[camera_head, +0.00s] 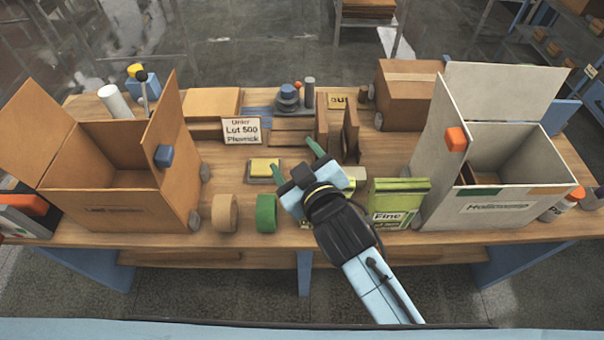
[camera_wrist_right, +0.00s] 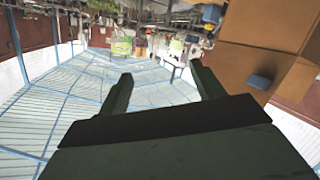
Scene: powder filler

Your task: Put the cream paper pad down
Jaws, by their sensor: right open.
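My right gripper (camera_head: 297,160) reaches over the middle of the table with its two green fingers spread. In the right wrist view the fingers (camera_wrist_right: 161,73) are apart with nothing between them. A pale cream block (camera_head: 356,173), which looks like the cream paper pad, sits on the table just right of my gripper. The gripper hides part of it, and I cannot tell what lies under it. A yellow pad (camera_head: 264,167) on a dark grey base lies left of the fingers. My left gripper is not in view.
An open brown box (camera_head: 120,205) stands left and an open white box (camera_head: 510,212) right. Tape rolls, tan (camera_head: 224,212) and green (camera_head: 266,213), stand at the front edge. A green "Fine" packet (camera_head: 398,200) is right of my arm. A "Lot 500" sign (camera_head: 241,130) stands behind.

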